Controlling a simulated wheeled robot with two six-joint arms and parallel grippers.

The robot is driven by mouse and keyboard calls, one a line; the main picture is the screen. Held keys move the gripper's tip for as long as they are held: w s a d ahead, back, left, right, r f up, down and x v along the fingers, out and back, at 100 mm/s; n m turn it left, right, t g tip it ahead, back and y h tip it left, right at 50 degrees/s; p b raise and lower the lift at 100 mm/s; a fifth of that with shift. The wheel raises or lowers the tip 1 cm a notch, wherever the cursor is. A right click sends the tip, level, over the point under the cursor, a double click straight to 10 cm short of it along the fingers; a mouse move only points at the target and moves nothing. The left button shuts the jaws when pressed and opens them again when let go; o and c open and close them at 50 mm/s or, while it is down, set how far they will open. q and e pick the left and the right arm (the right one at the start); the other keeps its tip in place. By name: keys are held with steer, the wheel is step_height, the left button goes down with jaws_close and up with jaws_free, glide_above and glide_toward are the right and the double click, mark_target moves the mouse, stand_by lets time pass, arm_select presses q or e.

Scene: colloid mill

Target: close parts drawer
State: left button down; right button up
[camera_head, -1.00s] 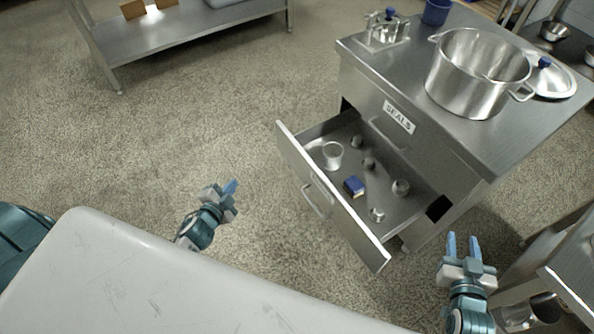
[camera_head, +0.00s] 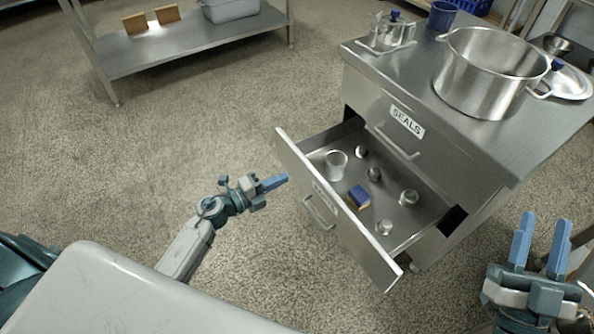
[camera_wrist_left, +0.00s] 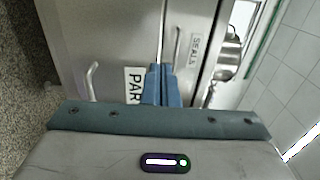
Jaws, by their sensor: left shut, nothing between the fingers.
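The parts drawer (camera_head: 327,205) is pulled out from the steel cabinet, below the closed drawer labelled SEALS (camera_head: 408,122). Its front has a bar handle (camera_head: 318,213), and part of its PAR label (camera_wrist_left: 134,86) shows in the left wrist view. Inside lie a blue box (camera_head: 359,197), a clear cup (camera_head: 336,162) and several small metal parts. My left gripper (camera_head: 275,182) is shut and empty, pointing at the drawer front from the left, apparently just short of it. Its fingers (camera_wrist_left: 160,84) overlap the label's right edge in the wrist view. My right gripper (camera_head: 541,240) is open and empty, right of the cabinet.
On the cabinet top (camera_head: 480,135) stand a large steel pot (camera_head: 488,75), a lid (camera_head: 570,82), a metal fixture (camera_head: 391,30) and a blue cup (camera_head: 443,15). A low steel shelf (camera_head: 190,38) stands at the back left. The floor (camera_head: 190,120) between is clear.

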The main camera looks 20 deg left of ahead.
mark_target(307, 167)
arm_select(q)
steer(key=x, duration=0.4)
steer(key=shift+w+d, duration=0.2)
steer(key=shift+w, duration=0.05)
steer(key=shift+w+d, duration=0.45)
steer(key=shift+w, duration=0.1)
arm_select(e)
steer(key=shift+s+r+t+y, duration=0.15)
steer(key=shift+s+r+t, duration=0.15)
steer(key=shift+r, duration=0.2)
steer(key=shift+s+r+t+y, duration=0.15)
steer(key=shift+r+t, duration=0.15)
steer(key=shift+r, duration=0.15)
